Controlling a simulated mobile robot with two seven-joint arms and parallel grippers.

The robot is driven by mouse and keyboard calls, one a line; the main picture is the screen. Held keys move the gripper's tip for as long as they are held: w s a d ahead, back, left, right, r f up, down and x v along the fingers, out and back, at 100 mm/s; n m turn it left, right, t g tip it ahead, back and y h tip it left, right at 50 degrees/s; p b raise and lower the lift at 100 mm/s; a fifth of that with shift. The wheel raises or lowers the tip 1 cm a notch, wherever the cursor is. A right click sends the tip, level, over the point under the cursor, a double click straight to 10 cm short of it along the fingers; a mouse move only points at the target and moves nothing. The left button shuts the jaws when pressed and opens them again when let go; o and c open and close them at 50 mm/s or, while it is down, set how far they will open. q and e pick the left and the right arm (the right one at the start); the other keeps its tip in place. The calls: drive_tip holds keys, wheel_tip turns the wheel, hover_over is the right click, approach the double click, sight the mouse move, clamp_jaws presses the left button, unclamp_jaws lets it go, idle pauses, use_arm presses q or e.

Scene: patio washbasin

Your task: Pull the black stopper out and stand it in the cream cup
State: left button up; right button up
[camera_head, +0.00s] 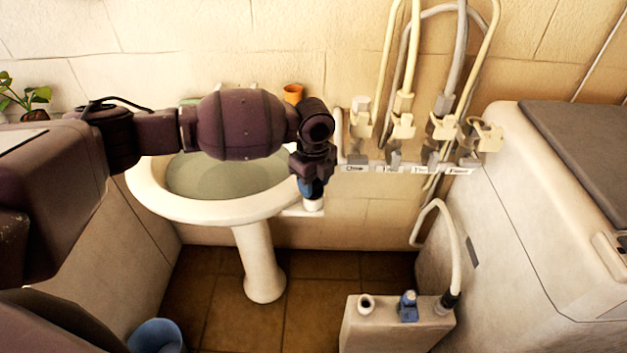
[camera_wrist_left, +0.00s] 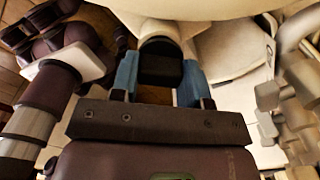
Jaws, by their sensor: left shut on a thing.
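My left gripper (camera_head: 311,187) is at the right edge of the washbasin, pointing down, with its blue fingers shut. In the left wrist view the left gripper (camera_wrist_left: 160,80) has the black stopper (camera_wrist_left: 161,66) between its fingers. The cream cup (camera_head: 314,204) shows just under the fingertips in the head view, on a small pale ledge beside the basin. In the wrist view the cream cup (camera_wrist_left: 160,27) lies straight beyond the stopper, lined up with it. I cannot tell how deep the stopper sits in it. My right gripper cannot be made out.
The white washbasin (camera_head: 150,196) holds greenish water. An orange cup (camera_head: 293,93) stands behind it. Several hoses and taps (camera_head: 403,125) hang on the wall to the right. A pale box (camera_head: 385,332) with a blue knob, a blue bucket (camera_head: 157,335) and a large cabinet (camera_head: 545,200) stand around.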

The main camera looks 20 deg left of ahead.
use_arm(q)
drive_tip(key=shift+f, duration=0.5)
drive_tip(key=o, duration=0.6)
